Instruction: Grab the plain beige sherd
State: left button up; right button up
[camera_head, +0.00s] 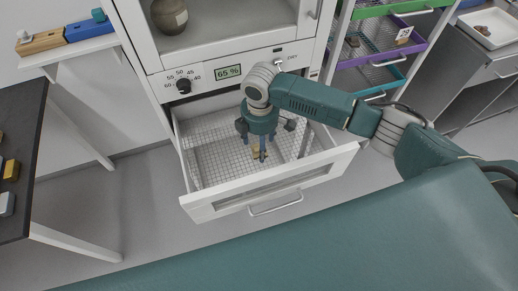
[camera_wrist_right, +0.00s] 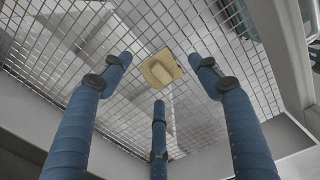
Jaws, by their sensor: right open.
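The plain beige sherd (camera_head: 256,155) lies on the wire mesh floor of the open drawer (camera_head: 222,207). In the right wrist view the sherd (camera_wrist_right: 161,67) is a small, pale yellow-beige piece with a slightly darker middle, apart from the fingers. My right gripper (camera_head: 262,153) points down into the drawer above the sherd and partly covers it in the head view. In the wrist view its three blue fingers (camera_wrist_right: 160,78) are spread open around the sherd's place, with nothing between them. My left gripper is not in view.
The drawer walls surround my right gripper; its front has a handle (camera_head: 276,204). The cabinet above shows a "65 %" display (camera_head: 228,72) and a dark round pot (camera_head: 168,16). A shelf unit with a purple tray (camera_head: 381,60) stands at right; a dark table (camera_head: 22,130) stands at left.

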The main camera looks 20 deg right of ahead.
jog(key=shift+f, duration=1.1)
jog(key=c, duration=1.1)
jog(key=shift+c, duration=0.2)
